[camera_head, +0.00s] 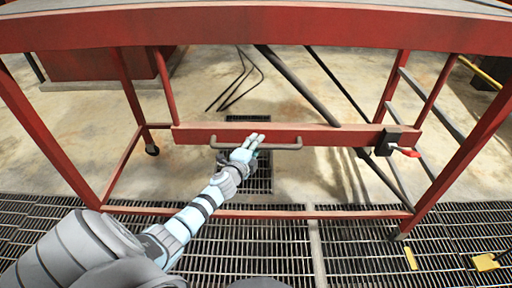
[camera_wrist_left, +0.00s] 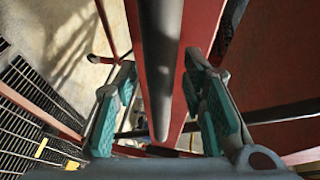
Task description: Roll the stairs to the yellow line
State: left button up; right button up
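The stairs are a red metal frame (camera_head: 250,131) with a grey handle bar (camera_head: 255,147) on its low crossbeam. The bar also shows in the left wrist view (camera_wrist_left: 161,70), running lengthwise between the fingers. My left gripper (camera_head: 250,146) is at the middle of the bar. In the wrist view my left gripper (camera_wrist_left: 160,118) is open, its teal-padded fingers apart on either side of the bar, with gaps on both sides. Short yellow pieces (camera_head: 410,258) lie on the floor grating at lower right; I cannot tell whether they belong to the yellow line. My right gripper is not in view.
A black clamp-like part with a red lever (camera_head: 405,152) sits at the crossbeam's right end. A caster wheel (camera_head: 152,149) shows at left. Dark floor grating (camera_head: 260,245) lies in front; stained concrete lies beyond. Dark cables (camera_head: 237,82) lie on the floor behind.

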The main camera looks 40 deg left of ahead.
pick_arm(q)
jog(key=shift+c, duration=0.3)
grip_shut()
